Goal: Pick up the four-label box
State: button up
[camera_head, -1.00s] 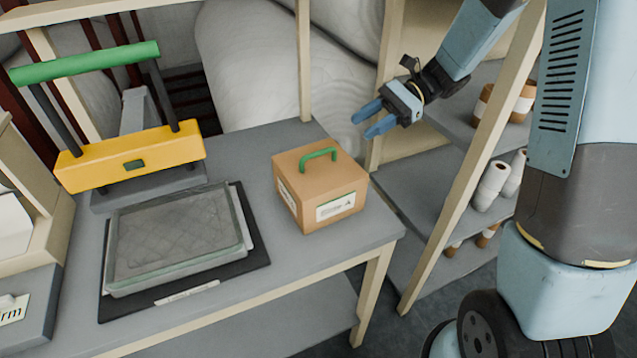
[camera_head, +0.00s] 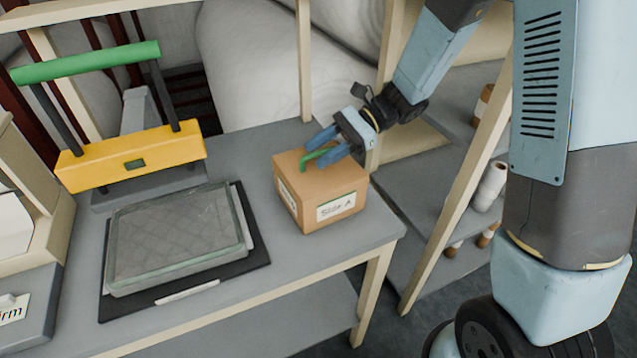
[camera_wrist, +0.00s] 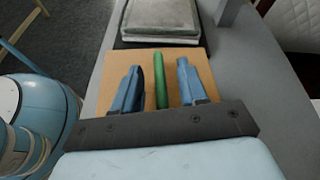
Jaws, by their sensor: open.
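The box (camera_head: 300,209) is brown with a green handle on top and white labels on the two sides I can see. One label reads "Side A". It sits upright on the grey table, near the right end. My gripper (camera_head: 320,152) is over the box top, with its blue fingers on either side of the green handle. In the wrist view the handle (camera_wrist: 161,80) runs between the open fingers (camera_wrist: 158,88), with gaps on both sides. The box's other sides are hidden.
A clear-lidded tray (camera_head: 180,240) on a black mat lies left of the box. A yellow press with a green bar (camera_head: 130,158) stands behind the tray. A shelf post (camera_head: 455,190) and shelves with rolls are at the right.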

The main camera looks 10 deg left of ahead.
jog(key=shift+x, duration=0.85)
grip_shut()
dwell(0.8)
